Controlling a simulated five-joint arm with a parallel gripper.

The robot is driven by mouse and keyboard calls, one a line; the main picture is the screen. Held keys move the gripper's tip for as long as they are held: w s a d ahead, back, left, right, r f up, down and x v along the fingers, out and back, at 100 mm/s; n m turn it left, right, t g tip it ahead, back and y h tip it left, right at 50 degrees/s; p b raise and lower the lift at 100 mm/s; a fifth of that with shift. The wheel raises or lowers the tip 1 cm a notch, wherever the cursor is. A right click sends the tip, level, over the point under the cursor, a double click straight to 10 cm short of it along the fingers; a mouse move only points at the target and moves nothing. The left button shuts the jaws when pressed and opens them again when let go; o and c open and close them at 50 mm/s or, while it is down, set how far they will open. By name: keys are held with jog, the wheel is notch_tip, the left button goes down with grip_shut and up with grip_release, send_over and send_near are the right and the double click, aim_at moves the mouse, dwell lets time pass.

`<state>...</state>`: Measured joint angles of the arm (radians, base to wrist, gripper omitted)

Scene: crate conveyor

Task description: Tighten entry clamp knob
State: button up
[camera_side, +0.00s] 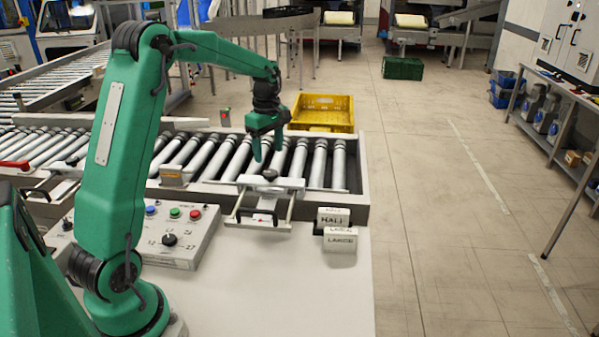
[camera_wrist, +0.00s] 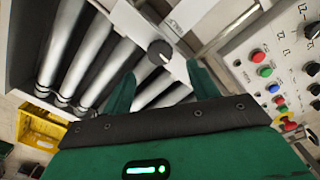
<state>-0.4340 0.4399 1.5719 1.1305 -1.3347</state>
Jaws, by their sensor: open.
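The clamp knob (camera_side: 270,174) is small, round and dark. It sits on a pale plate (camera_side: 287,183) at the near edge of the roller conveyor. In the wrist view the knob (camera_wrist: 159,52) shows a light pointer mark and lies ahead of the fingers, roughly between them. My green gripper (camera_side: 266,156) hangs over the conveyor just above and behind the knob, fingers pointing down. In the wrist view my gripper (camera_wrist: 163,90) has its two fingers spread apart with nothing between them. I see no contact with the knob.
A control panel (camera_side: 185,249) with coloured buttons and a dial stands to the left. Below the plate is a bracket with a black handle (camera_side: 258,215). Labelled white blocks (camera_side: 340,238) stand to the right. A yellow crate (camera_side: 322,111) is behind the conveyor. The front table is mostly bare.

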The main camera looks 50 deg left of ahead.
aim_at(270, 172)
jog(key=shift+f, duration=3)
jog(key=c, duration=1)
